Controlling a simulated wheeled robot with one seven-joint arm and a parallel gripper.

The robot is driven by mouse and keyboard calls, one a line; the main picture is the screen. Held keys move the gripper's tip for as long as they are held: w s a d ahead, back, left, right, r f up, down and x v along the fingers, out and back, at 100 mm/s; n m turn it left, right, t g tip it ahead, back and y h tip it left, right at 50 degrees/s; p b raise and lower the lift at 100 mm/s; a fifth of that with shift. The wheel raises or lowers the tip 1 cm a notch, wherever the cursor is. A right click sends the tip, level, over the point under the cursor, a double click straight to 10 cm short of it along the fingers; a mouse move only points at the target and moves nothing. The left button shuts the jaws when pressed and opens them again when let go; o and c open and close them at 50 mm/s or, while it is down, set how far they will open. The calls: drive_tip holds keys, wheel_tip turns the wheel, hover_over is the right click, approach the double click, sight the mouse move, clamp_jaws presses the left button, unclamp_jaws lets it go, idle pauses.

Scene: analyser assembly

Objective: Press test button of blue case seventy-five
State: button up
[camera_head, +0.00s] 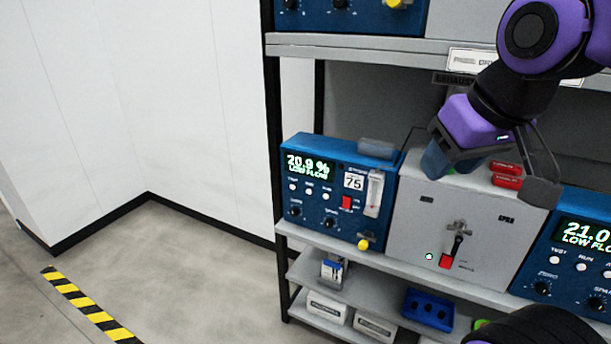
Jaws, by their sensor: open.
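The blue case seventy-five (333,223) stands on the middle shelf at its left end. Its plate (354,181) reads 75 and its screen (307,168) reads 20.9 % LOW FLOW. A row of white buttons sits under the screen. The leftmost one, under a small blurred label, looks like the test button (292,187). My gripper (490,182) is open, to the right of this case, in front of and above the grey box beside it. Nothing shows held between its fingers, and it is apart from the button.
The grey box (420,215) with a lever and red switch stands right of case seventy-five. Another blue case (567,270) reads 21.0. A shelf (365,45) is above; free floor (190,265) lies left.

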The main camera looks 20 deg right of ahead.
drive_tip(key=shift+c, duration=0.2)
clamp_jaws()
idle(1.6)
